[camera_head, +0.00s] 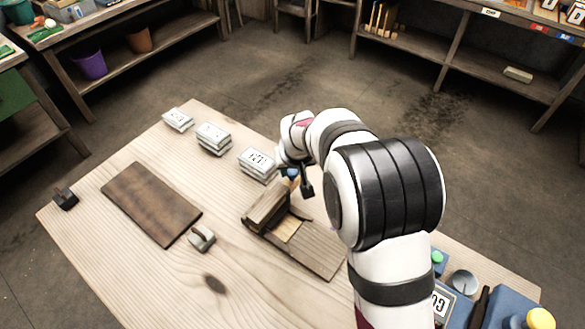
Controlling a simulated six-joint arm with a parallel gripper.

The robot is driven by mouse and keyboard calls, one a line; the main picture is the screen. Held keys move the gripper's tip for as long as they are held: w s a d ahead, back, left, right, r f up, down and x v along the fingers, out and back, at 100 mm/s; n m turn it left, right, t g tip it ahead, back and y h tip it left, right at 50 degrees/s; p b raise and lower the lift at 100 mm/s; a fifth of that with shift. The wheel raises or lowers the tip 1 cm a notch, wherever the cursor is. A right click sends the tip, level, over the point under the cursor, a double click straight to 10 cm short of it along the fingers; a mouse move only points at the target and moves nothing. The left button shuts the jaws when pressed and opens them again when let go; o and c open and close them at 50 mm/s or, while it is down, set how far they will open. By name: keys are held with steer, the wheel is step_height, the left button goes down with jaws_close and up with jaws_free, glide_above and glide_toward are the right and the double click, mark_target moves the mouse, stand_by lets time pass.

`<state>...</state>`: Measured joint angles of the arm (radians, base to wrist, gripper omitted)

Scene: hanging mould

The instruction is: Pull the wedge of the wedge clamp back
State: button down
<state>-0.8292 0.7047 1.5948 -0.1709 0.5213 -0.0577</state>
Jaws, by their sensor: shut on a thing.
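The wedge clamp (322,252) is a brown wooden fixture at the middle of the table. It has a flat base board, a raised dark block (266,208) at its left and a paler piece (288,230) lying in the middle. My gripper (303,189) is at the far end of the clamp, with one dark finger showing. It is shut on what seems to be the wedge (291,186), a small light-wood piece beside the finger. My arm and the finger hide much of the grip, so the wedge's exact seat in the clamp is unclear.
A dark board (151,204) lies on the table (120,275) at left, with a small grey block (201,238) near its corner. A black block (65,199) stands at the left corner. Several white stacks (213,139) line the far edge. Blue equipment (462,305) is at lower right.

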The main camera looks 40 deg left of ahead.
steer(key=shift+w+d+f, duration=0.1)
steer(key=shift+w+f, duration=0.05)
steer(key=shift+w, duration=2.45)
steer(key=c, duration=0.5)
jaws_free()
steer(key=shift+c, duration=0.2)
steer(key=shift+r, duration=0.2)
steer(key=v, duration=1.5)
steer(key=shift+r, duration=0.3)
steer(key=shift+s+d, duration=0.1)
